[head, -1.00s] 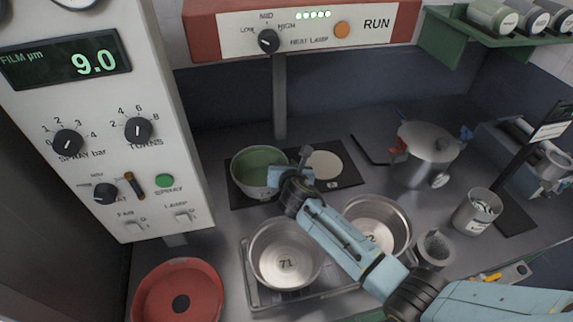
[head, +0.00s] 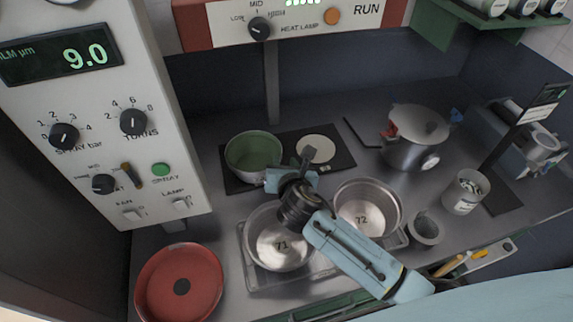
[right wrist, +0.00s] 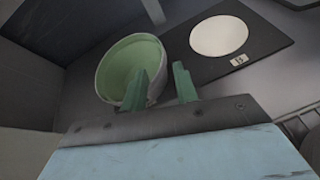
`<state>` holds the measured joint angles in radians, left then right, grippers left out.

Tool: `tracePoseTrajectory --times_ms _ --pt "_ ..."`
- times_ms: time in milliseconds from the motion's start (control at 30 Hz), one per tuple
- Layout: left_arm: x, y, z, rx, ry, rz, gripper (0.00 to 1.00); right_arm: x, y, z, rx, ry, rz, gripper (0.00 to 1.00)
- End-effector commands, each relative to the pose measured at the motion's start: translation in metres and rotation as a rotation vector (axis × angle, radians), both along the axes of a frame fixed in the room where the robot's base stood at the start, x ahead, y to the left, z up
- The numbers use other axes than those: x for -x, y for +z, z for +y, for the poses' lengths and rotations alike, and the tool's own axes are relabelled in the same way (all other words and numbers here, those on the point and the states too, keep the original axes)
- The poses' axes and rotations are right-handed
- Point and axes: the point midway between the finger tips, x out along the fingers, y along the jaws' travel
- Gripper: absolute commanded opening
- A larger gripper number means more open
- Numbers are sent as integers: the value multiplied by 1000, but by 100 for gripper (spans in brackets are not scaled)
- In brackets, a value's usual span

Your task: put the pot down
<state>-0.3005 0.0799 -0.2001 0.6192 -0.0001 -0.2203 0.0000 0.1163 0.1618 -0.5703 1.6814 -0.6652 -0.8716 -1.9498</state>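A pot (head: 254,157) with a green inside and a pale outer wall stands upright at the left end of a black mat (head: 340,150). My right gripper (head: 294,165) is in front of and to the right of the pot, apart from it as far as I can tell. In the right wrist view the pot (right wrist: 118,68) shows beyond the left finger, which overlaps its wall. The two green fingers of the right gripper (right wrist: 161,85) are spread with nothing between them. The left gripper is not in view.
A white disc (head: 316,149) lies on the mat's right part. Metal pans marked 71 (head: 281,250) and 72 (head: 362,219) sit in front, partly under my right arm. A lidded steel pot (head: 412,150) stands right. A red pan (head: 181,285) lies front left.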

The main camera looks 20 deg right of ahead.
Motion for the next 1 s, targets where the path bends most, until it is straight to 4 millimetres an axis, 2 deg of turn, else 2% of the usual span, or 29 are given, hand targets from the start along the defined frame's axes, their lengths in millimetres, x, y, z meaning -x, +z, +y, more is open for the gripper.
tracePoseTrajectory --times_ms 100,233,800,867,933,1000 --pt "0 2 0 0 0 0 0 13 6 2 -1 1 1 30" --pt "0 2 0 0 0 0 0 19 8 2 0 0 1 30" --pt "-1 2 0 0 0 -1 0 19 9 1 4 -1 -1 30" --pt "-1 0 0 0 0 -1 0 15 9 -4 19 -3 -9 30" --pt "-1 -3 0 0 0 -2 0 3 11 -17 57 -11 -30 30" --pt "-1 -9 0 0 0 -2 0 -16 15 -41 127 -28 -64 30"
